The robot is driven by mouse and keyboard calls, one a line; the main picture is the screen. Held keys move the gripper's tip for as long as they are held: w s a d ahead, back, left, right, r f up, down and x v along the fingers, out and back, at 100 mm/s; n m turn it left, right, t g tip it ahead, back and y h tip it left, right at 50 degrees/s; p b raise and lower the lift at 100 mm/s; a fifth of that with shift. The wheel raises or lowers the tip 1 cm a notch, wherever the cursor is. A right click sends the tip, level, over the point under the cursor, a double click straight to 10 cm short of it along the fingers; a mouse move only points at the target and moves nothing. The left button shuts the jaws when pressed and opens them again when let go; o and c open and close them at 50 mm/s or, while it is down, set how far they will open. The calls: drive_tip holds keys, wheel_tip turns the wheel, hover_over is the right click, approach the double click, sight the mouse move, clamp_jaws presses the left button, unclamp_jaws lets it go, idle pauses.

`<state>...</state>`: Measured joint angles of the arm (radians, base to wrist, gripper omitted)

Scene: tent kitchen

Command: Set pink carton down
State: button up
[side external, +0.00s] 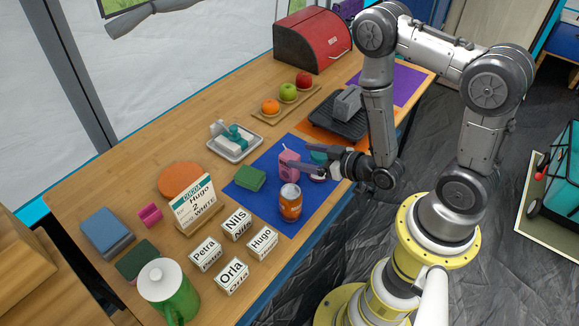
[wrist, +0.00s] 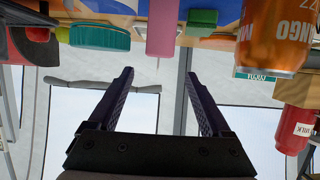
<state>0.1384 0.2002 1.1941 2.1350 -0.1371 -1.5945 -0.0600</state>
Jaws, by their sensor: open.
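The pink carton (side external: 289,163) stands upright on the blue mat (side external: 262,205) in the side external view. In the wrist view, which looks upside down, the pink carton (wrist: 163,28) hangs from the top edge, past the fingertips and roughly in line with the gap between them. My gripper (side external: 308,164) is low over the mat, just right of the carton. In the wrist view my gripper (wrist: 159,76) has its two fingers spread wide with nothing between them.
An orange can (side external: 290,206) stands in front of the carton, and a green block (side external: 250,179) lies to its left. A teal-topped item (side external: 319,157) is close beside my fingers. Name blocks (side external: 236,224) and a sign stand at the front left. Fruit sits on a board (side external: 265,116) behind.

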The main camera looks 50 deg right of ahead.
sight(291, 156)
drive_tip(key=shift+s+f, duration=0.3)
drive_tip(key=shift+f, duration=0.25)
drive_tip(key=shift+w+f, duration=0.15)
drive_tip(key=shift+w, duration=0.05)
drive_tip(key=x, duration=0.7)
drive_tip(key=shift+d, duration=0.1)
clamp_jaws()
